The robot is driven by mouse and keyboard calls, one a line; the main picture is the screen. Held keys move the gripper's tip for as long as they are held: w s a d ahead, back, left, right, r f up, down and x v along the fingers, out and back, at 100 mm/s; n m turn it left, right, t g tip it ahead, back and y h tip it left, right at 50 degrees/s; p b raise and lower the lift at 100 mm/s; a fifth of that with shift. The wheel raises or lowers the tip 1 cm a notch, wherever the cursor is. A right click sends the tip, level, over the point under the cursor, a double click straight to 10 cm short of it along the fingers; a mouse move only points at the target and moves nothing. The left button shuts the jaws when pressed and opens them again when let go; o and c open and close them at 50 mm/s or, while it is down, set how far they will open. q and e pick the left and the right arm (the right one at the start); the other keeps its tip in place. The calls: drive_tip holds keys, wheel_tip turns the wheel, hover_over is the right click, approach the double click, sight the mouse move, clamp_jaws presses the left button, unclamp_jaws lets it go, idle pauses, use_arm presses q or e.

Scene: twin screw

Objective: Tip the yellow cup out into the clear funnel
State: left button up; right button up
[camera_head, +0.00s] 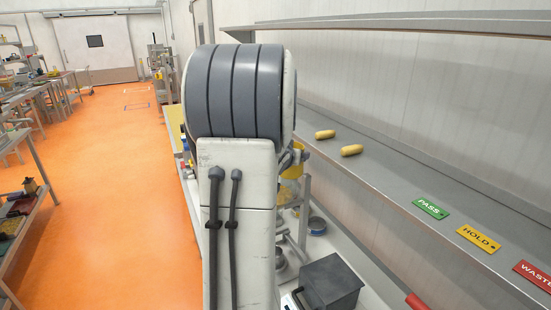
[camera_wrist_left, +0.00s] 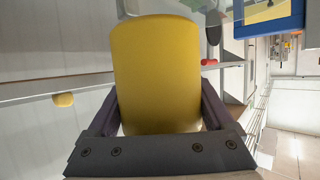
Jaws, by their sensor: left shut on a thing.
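The yellow cup (camera_wrist_left: 155,75) fills the middle of the left wrist view. My left gripper (camera_wrist_left: 157,112) is shut on it, with one dark finger on each side. Its mouth and contents cannot be seen. I cannot make out the clear funnel with certainty in either view. My right gripper is in neither view.
A dark grey box (camera_head: 330,284) stands on the bench at the lower right. A long grey shelf (camera_head: 400,200) along the wall holds two yellow rolls (camera_head: 351,150) and green PASS (camera_head: 431,209), yellow HOLD (camera_head: 478,239) and red WASTE (camera_head: 537,274) signs. The orange floor is open at left.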

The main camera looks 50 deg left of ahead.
use_arm(q)
drive_tip(key=shift+r, duration=0.15)
wheel_tip(320, 180, up, 3)
drive_tip(key=p, duration=0.3)
idle(0.4)
